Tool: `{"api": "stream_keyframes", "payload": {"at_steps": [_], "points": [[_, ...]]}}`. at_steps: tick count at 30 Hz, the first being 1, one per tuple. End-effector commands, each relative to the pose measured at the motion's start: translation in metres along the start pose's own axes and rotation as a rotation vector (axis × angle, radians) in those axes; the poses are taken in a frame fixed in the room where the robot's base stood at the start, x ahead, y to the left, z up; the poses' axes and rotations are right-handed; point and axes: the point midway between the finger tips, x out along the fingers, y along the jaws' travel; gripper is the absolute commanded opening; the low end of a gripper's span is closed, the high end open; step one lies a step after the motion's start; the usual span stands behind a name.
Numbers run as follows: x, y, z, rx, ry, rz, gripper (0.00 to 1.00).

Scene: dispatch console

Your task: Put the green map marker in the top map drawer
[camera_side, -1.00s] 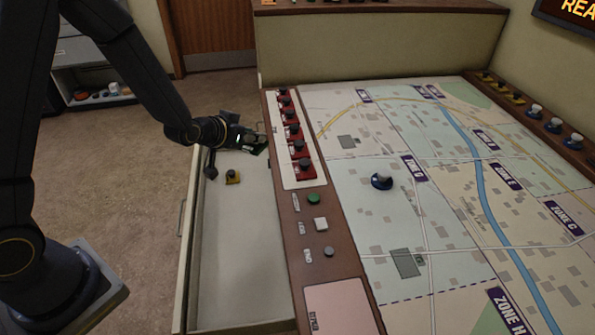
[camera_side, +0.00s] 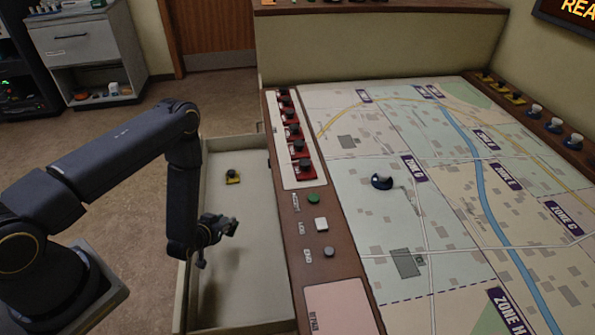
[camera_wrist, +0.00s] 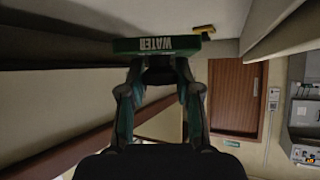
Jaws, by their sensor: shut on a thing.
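The green map marker (camera_wrist: 190,48), with a "WATER" label, is held across the fingertips of my gripper (camera_wrist: 158,66) in the wrist view. In the side view my gripper (camera_side: 229,227) is over the near half of the open map drawer (camera_side: 254,205), apparently low. The marker cannot be made out clearly there. The drawer is pulled out to the left of the console. I cannot tell whether the marker touches its floor.
A yellow marker (camera_side: 233,176) stands in the drawer's far half, and its edge shows in the wrist view (camera_wrist: 202,29). Red markers (camera_side: 305,166) line the console rail. The drawer floor between gripper and yellow marker is clear.

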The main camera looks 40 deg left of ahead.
Motion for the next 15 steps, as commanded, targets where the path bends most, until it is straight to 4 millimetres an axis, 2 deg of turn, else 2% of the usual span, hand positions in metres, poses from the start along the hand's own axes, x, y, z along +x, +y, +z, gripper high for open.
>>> {"api": "stream_keyframes", "payload": {"at_steps": [3,15], "points": [[0.013,-0.001,0.022,0.000,-0.002,-0.001,0.00],[0.044,-0.001,0.068,0.000,-0.001,-0.001,0.00]]}}
